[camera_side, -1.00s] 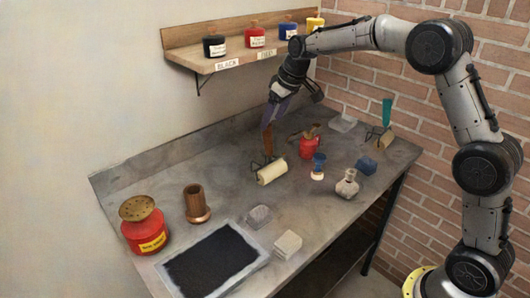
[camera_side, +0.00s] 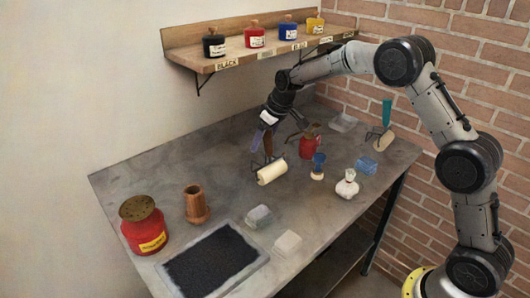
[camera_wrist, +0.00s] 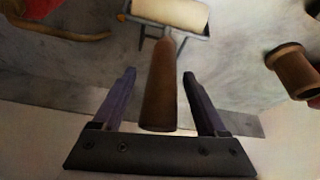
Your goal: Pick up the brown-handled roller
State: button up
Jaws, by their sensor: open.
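The brown-handled roller has a cream cylinder (camera_side: 271,172) in a dark wire frame and stands on the grey table in the side view. Its brown handle (camera_wrist: 162,85) points up between my gripper's fingers in the wrist view. My gripper (camera_wrist: 159,92) is open, with one purple finger on each side of the handle and a visible gap to both. In the side view my gripper (camera_side: 263,141) is low over the table at the roller's handle, partly covering it.
A red can (camera_side: 310,146) stands close to the right of the roller. A teal-handled roller (camera_side: 386,115) is at the back right. A brown wooden cup (camera_side: 195,204) and black ink slab (camera_side: 215,262) lie left and front.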

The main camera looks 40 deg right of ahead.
grip_shut()
jog(key=shift+r, duration=0.1)
